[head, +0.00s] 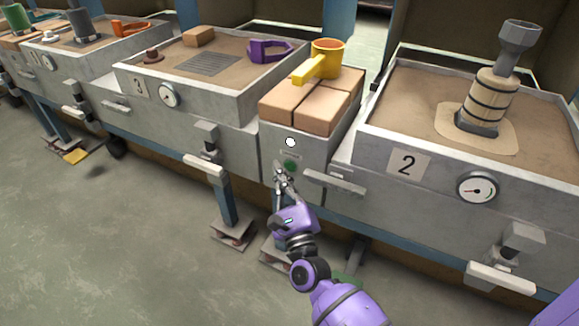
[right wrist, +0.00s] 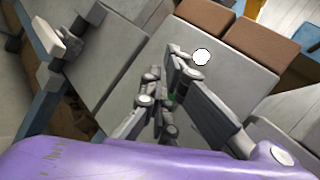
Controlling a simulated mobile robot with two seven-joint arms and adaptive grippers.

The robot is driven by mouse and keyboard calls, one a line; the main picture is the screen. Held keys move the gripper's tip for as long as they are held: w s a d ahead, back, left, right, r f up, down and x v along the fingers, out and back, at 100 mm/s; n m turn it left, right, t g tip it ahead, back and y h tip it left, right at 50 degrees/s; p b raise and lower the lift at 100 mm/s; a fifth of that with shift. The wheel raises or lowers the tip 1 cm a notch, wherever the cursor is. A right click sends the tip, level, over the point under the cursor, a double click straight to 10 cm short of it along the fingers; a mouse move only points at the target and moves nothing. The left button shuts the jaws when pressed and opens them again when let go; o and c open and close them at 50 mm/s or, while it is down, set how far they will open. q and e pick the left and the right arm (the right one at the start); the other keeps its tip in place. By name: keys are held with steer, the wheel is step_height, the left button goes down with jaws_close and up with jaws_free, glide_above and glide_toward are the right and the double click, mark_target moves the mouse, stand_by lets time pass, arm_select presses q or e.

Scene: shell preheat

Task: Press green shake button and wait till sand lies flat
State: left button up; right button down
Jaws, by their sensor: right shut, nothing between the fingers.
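The green button (head: 291,166) is on the front of the grey block between the two sand boxes, below a round white light (head: 290,142). My right gripper (head: 281,172) is shut and empty, its tips just left of the button. I cannot tell whether they touch it. In the right wrist view the fingers (right wrist: 176,65) hide most of the green. The sand (head: 408,95) in box 2 looks mostly smooth, with a paler mound around the foot of a banded wooden vessel (head: 491,100). The sand (head: 165,75) in box 3 looks fairly flat. My left gripper is out of view.
Bricks (head: 325,98) and a yellow ladle (head: 326,58) lie on top of the block. Handles (head: 335,182) and (head: 204,166) stick out on both sides of my right gripper. Box 3 also holds a purple tool (head: 268,50). The floor at left is clear.

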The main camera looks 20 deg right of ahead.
steer(key=shift+s+a, duration=0.8)
steer(key=shift+a, duration=0.2)
steer(key=shift+s+a, duration=0.75)
steer(key=shift+a, duration=0.2)
